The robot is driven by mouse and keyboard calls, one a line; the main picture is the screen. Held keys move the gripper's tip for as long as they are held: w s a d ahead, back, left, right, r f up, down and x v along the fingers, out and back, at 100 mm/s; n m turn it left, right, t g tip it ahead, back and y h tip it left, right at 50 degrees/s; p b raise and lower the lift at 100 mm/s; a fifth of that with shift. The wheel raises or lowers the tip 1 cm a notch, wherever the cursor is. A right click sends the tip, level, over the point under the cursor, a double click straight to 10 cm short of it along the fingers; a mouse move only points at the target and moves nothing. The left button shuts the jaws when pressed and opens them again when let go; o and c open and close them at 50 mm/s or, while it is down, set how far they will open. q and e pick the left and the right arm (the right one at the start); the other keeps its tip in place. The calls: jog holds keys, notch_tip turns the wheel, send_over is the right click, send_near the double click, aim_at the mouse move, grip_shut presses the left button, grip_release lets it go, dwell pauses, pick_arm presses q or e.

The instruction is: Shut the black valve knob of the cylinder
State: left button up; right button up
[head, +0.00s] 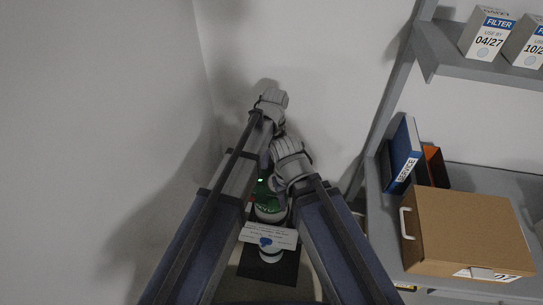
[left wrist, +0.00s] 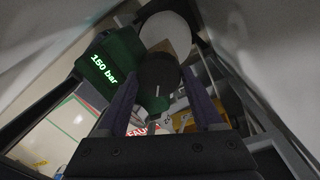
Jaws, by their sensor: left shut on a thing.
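The black valve knob (left wrist: 158,74) sits between the fingers of my left gripper (left wrist: 160,84) in the left wrist view, and the gripper is shut on it. Beside it is a green gauge housing (left wrist: 108,68) with a lit readout of 150 bar. In the head view the cylinder (head: 268,212) stands between my two arms, with its green top partly hidden by them. The knob is hidden there. My right arm reaches in from the right, and its fingers do not show.
A white card with a blue mark (head: 268,237) is at the cylinder's front. A grey shelf unit (head: 450,170) stands to the right, with a cardboard box (head: 465,230), a blue service binder (head: 404,150) and filter boxes (head: 488,33). Bare wall lies behind and to the left.

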pick_arm(q)
jog(key=c, duration=0.6)
jog(key=shift+n, duration=0.3)
jog(key=n, duration=0.5)
jog(key=shift+a+n, duration=0.1)
jog(key=shift+n, duration=0.2)
jog(key=n, duration=0.5)
jog(key=shift+n+h, duration=0.3)
jog(key=n, duration=0.7)
jog(key=shift+s+a, duration=0.1)
jog(key=n, duration=0.6)
jog(key=shift+t+h, duration=0.3)
jog(key=shift+n, duration=0.4)
